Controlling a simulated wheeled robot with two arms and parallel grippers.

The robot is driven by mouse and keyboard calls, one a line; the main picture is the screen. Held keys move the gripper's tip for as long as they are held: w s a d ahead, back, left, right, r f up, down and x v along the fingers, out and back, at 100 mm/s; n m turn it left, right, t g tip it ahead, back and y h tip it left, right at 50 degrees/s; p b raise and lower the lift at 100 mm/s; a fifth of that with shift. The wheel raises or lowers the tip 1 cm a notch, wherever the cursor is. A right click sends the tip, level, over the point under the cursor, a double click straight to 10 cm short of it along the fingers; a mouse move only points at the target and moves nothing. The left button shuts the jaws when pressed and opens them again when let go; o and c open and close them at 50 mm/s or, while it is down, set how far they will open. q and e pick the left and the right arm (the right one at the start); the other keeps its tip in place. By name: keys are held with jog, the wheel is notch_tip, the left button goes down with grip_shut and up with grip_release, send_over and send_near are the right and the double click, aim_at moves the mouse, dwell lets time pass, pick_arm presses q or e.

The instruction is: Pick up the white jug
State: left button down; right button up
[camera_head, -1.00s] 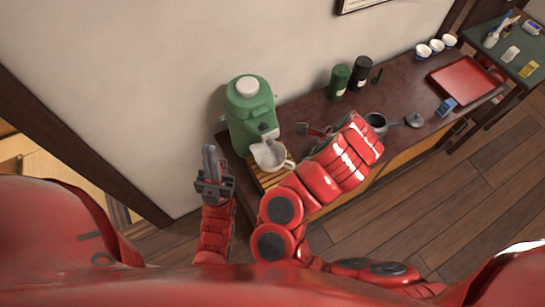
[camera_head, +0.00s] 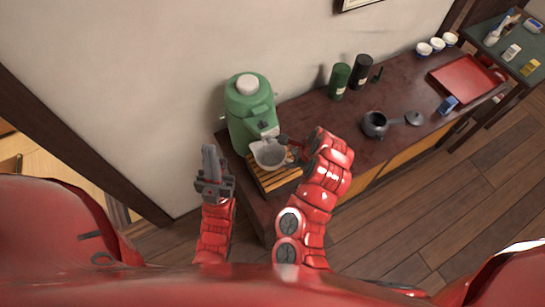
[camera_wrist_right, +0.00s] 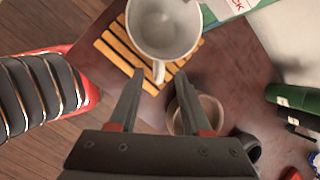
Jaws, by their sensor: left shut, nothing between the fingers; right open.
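The white jug (camera_head: 269,154) stands on a slatted wooden rack (camera_head: 278,180), under the spout of a green dispenser. In the right wrist view the jug (camera_wrist_right: 162,25) is at the top, open mouth showing, with its handle (camera_wrist_right: 158,71) toward me. My right gripper (camera_head: 293,145) is open at the jug's handle side. In the right wrist view its fingertips (camera_wrist_right: 162,78) flank the handle end; contact cannot be told. My left gripper (camera_head: 211,170) is shut and empty, left of the counter.
The green dispenser (camera_head: 249,107) stands against the wall behind the jug. A dark pot (camera_head: 374,124), green canister (camera_head: 340,82), black canister (camera_head: 361,71), blue box (camera_head: 447,105), red tray (camera_head: 466,80) and white cups (camera_head: 437,44) stand farther right.

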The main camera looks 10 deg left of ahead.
aim_at(290, 160)
jog(key=x, duration=0.1)
jog(key=p+x, duration=0.2)
jog(key=shift+w+d+f, duration=0.1)
jog(key=shift+d+f, duration=0.15)
jog(key=shift+f, duration=0.15)
jog(key=shift+w+a+f, duration=0.2)
jog(key=shift+a+f, duration=0.05)
jog(key=shift+f, duration=0.35)
grip_shut()
dwell(0.7)
